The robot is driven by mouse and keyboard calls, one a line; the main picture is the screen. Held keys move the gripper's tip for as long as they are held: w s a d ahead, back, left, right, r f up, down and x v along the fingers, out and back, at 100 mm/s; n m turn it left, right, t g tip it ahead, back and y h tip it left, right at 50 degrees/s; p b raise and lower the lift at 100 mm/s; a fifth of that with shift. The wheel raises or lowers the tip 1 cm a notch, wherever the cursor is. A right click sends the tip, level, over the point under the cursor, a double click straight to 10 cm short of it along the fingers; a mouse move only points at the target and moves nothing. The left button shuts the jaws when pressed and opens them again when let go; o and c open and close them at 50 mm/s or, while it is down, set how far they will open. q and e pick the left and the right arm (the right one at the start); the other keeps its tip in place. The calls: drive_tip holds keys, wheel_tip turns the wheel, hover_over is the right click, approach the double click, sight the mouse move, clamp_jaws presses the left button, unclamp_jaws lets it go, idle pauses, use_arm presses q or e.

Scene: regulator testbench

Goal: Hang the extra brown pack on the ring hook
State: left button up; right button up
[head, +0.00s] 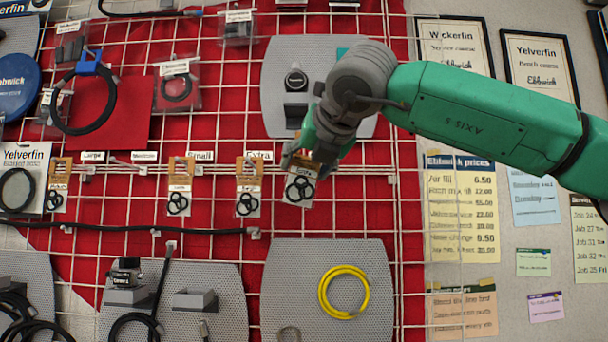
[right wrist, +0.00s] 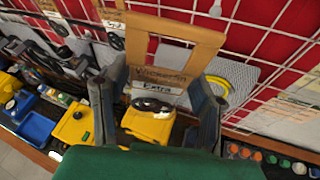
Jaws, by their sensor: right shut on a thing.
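My right gripper (head: 312,150) is shut on a brown pack (head: 301,188) in front of the wire grid. The pack has a brown card top and a clear bag with black rings. In the right wrist view, the pack's brown header (right wrist: 208,45) has a large cut-out and its label reads "Extra"; it sits between the fingers. Another brown pack (head: 248,187) hangs under the "Extra" label (head: 259,155), just left of the held pack. Whether the held pack touches a hook is hidden by the gripper. My left gripper is out of view.
Similar brown packs hang under the "Small" label (head: 199,156) and at far left (head: 57,187). A grey perforated panel with a yellow coil (head: 343,292) is below. Price sheets (head: 461,205) are on the right wall.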

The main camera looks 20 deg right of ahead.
drive_tip(key=shift+a+r, duration=0.1)
drive_tip(key=shift+w+d, duration=0.2)
drive_tip(key=w+p, duration=0.1)
drive_tip(key=w+d+p, duration=0.1)
drive_tip(key=w, duration=0.1)
drive_tip(key=w+p, duration=0.1)
drive_tip(key=w, duration=0.1)
drive_tip(key=shift+w+d+f, duration=0.2)
drive_tip(key=shift+d+f, duration=0.05)
drive_tip(key=shift+f, duration=0.15)
drive_tip(key=d, duration=0.1)
drive_tip(key=w+d, duration=0.1)
drive_tip(key=d+p, duration=0.1)
drive_tip(key=d, duration=0.1)
drive_tip(key=shift+w+f, duration=0.15)
drive_tip(key=shift+w, duration=0.2)
drive_tip(key=shift+c, duration=1.4)
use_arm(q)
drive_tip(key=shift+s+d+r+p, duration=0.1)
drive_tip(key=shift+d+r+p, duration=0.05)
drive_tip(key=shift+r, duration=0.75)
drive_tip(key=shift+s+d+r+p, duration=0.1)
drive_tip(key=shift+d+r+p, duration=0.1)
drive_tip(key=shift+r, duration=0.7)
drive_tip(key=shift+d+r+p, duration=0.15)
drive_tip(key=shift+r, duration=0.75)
use_arm(e)
drive_tip(key=shift+x, duration=1.05)
